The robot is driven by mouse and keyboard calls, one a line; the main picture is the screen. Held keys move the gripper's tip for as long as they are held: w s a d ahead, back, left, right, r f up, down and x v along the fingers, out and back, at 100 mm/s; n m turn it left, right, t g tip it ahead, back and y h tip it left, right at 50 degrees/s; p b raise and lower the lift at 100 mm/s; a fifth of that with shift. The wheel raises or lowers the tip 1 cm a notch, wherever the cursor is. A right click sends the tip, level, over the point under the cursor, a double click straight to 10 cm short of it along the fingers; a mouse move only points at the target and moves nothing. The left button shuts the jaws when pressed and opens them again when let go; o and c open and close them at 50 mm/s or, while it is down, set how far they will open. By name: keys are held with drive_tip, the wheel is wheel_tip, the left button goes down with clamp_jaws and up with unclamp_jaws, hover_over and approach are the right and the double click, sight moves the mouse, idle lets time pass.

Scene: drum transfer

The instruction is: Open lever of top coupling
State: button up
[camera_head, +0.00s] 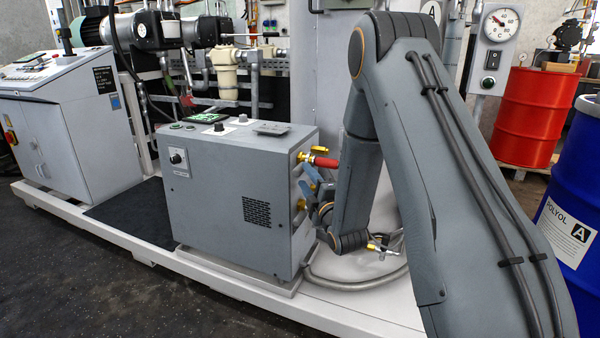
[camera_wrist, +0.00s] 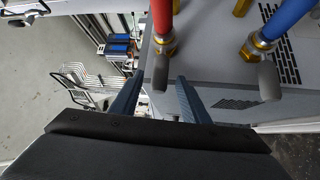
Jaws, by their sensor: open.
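The top coupling (camera_head: 304,157) is a brass fitting on the right side of the grey cabinet, with a red hose (camera_head: 325,162) on it. In the wrist view the red hose (camera_wrist: 163,14) ends at a brass fitting with a grey lever (camera_wrist: 160,72). My gripper (camera_wrist: 159,82) is open, and the lever appears between its two blue fingers. I cannot tell whether they touch it. A blue hose (camera_wrist: 292,17) with another grey lever (camera_wrist: 268,82) is at the right.
The grey cabinet (camera_head: 235,190) stands on a white platform. A lower brass fitting (camera_head: 301,205) is close below my gripper. A grey hose (camera_head: 350,284) curves over the platform. Red (camera_head: 535,117) and blue (camera_head: 578,190) drums stand at the right.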

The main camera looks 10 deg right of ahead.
sight(301, 169)
drive_tip(key=shift+x, duration=2.7)
clamp_jaws()
